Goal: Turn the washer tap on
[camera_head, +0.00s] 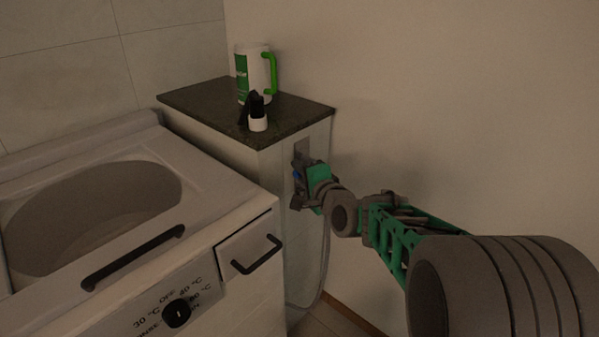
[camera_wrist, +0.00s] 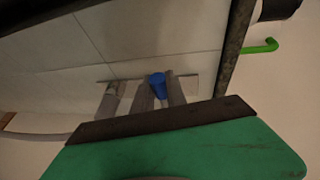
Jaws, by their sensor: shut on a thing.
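The blue handle also shows in the wrist view (camera_wrist: 157,84), between my two grey fingers. My gripper (camera_head: 303,182) reaches in from the right and is shut on this handle. A grey metal plate (camera_head: 302,148) sits on the cabinet side just above the tap. My green gripper body hides most of the tap in the head view.
The washer (camera_head: 190,160) stands at the left with its dial (camera_head: 177,313) and drawer handle (camera_head: 257,254) in front. A grey hose (camera_head: 325,262) hangs below the tap. A white and green jug (camera_head: 254,74) and a small black-and-white dispenser (camera_head: 257,113) stand on the dark countertop (camera_head: 195,97).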

